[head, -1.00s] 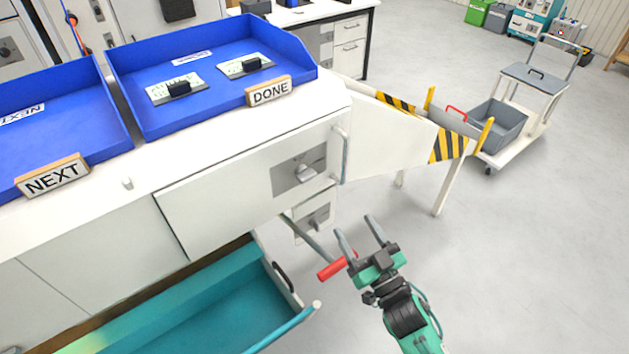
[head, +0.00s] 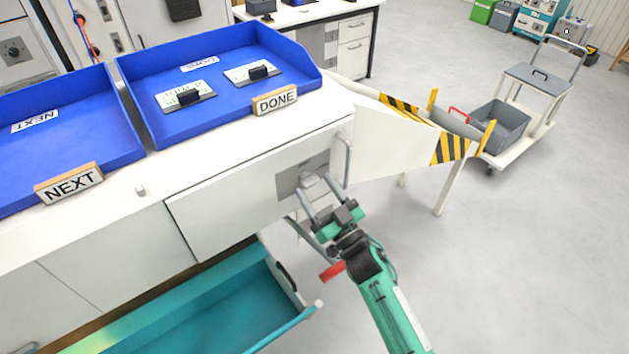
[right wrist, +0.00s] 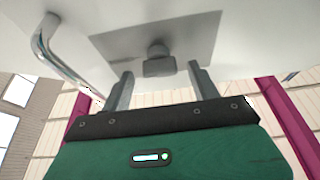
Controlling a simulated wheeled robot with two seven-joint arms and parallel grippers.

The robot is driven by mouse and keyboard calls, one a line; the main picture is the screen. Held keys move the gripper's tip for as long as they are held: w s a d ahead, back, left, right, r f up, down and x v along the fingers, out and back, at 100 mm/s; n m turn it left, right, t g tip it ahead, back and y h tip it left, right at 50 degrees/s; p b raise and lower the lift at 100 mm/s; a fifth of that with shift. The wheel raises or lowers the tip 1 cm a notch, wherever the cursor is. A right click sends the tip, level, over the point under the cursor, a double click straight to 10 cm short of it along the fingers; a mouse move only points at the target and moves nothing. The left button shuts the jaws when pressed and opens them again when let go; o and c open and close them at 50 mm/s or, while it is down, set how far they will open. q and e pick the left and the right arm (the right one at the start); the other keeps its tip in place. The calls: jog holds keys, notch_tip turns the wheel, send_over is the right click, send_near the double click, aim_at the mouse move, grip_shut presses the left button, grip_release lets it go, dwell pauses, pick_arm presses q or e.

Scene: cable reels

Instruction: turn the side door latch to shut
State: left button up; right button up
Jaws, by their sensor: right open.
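The side door (head: 235,190) is a white panel on the cabinet front under the worktop. Its latch (head: 308,180) is a grey knob on a square grey metal plate (head: 288,182). In the right wrist view the latch (right wrist: 159,62) lies ahead of and between my two fingers, with its wide end toward me. My right gripper (head: 322,198) is open at the latch, its fingers pointing at the plate. It also shows in the right wrist view (right wrist: 160,85), with a gap on each side of the latch. My left gripper is not in view.
A metal bar handle (head: 347,165) stands close right of the latch. Below, a teal drawer (head: 220,310) hangs open, and a red-handled lever (head: 332,271) sticks out near my right arm. Blue trays (head: 140,75) stand on the worktop.

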jog(key=shift+x, duration=0.85)
jog(key=c, duration=1)
jog(key=shift+o, duration=0.2)
